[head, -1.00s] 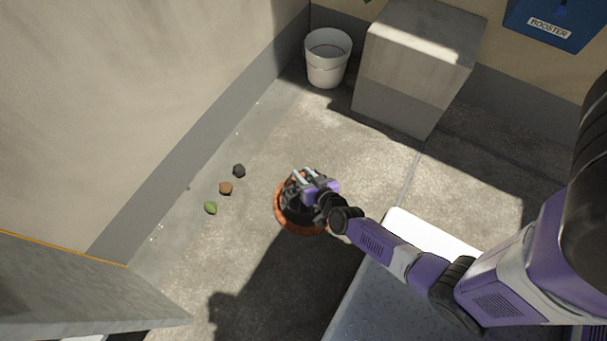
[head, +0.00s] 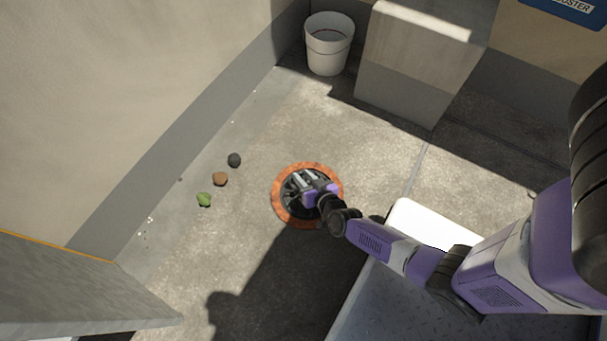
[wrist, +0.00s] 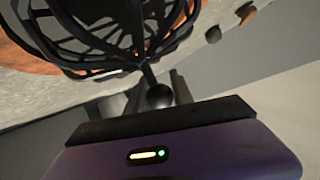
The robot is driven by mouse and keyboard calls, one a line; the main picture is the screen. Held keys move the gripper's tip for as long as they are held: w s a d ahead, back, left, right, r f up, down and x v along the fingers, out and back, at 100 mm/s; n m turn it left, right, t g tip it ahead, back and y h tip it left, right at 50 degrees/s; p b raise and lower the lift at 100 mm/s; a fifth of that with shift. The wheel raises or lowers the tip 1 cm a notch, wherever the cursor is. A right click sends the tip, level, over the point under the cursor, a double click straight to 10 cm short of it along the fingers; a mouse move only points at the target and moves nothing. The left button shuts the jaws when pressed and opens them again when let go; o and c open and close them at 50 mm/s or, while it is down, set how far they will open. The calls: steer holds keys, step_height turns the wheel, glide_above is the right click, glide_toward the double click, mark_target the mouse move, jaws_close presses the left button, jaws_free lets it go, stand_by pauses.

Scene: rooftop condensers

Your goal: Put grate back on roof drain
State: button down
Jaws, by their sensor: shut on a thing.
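The roof drain shows as an orange-brown ring (head: 281,209) on the concrete floor in the head view. The black domed grate (head: 291,190) is inside the ring's outline, partly hidden by my gripper (head: 312,186). In the wrist view the grate's curved black bars (wrist: 100,35) fill the top, with part of the orange ring (wrist: 18,55) behind them. My gripper (wrist: 155,100) is shut on the grate at its round black knob. I cannot tell whether the grate touches the drain.
A green lump (head: 204,200), a brown lump (head: 220,179) and a dark lump (head: 234,160) lie left of the drain. A white bucket (head: 329,48) and a concrete block (head: 415,65) stand at the back. A wall (head: 120,90) runs along the left.

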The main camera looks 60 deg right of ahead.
steer(key=shift+r, duration=0.1)
steer(key=c, duration=1.1)
jaws_free()
steer(key=p+v, duration=0.7)
steer(key=v, duration=0.5)
steer(key=s+a+r+n+t+y, duration=0.1)
steer(key=s+a+r+n+y, duration=0.1)
steer(key=r, duration=1.1)
steer(key=s+a+r+n+t+y, duration=0.1)
steer(key=s+a+r, duration=0.4)
steer(key=r, duration=0.9)
steer(key=s+a+r+n+t+y, duration=0.1)
steer(key=a+r+n, duration=0.4)
steer(key=r, duration=0.8)
steer(key=shift+s+a+r+n+t+y, duration=0.2)
steer(key=shift+s+a+n+t+y, duration=0.1)
steer(key=shift+s+a+y, duration=0.75)
steer(key=shift+s+a, duration=0.1)
steer(key=shift+s, duration=0.05)
